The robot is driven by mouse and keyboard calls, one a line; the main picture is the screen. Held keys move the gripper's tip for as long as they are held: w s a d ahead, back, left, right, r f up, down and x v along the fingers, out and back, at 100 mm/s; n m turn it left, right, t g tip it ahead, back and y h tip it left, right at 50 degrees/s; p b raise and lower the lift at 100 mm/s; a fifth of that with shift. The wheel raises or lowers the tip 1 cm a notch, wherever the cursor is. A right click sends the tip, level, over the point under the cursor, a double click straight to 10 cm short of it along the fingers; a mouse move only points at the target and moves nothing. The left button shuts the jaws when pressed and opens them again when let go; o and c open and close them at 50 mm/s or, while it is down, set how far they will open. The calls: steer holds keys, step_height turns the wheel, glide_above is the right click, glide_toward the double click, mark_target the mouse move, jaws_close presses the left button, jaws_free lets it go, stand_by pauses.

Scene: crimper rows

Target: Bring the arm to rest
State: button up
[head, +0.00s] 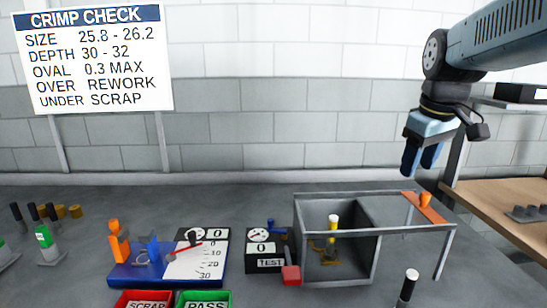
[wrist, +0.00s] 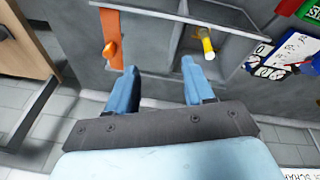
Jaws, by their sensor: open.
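My gripper (head: 421,158) hangs from my arm at the upper right in the head view, pointing down. It is above the right end of the grey frame (head: 340,196), near the orange strip (head: 424,207) with its small orange knob (head: 425,199). In the wrist view my two blue fingers (wrist: 157,82) are spread apart with nothing between them. The orange strip (wrist: 112,34) shows beyond the left finger and a yellow-and-white piece (wrist: 206,42) beyond the right one.
A grey box (head: 378,255) holds the yellow-and-white piece. Left of it stand a TEST gauge (head: 266,250), a blue fixture (head: 135,276), a red SCRAP bin (head: 146,299) and a green PASS bin (head: 203,298). A wooden shelf (head: 495,198) is at right.

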steer(key=s+a+f+m+t, duration=0.2)
steer(key=s+a+f+m, duration=0.2)
steer(key=s, duration=0.5)
steer(key=shift+s+a+f+m+t, duration=0.3)
steer(key=shift+a+f, duration=0.6)
steer(key=shift+a, duration=0.2)
stand_by(0.9)
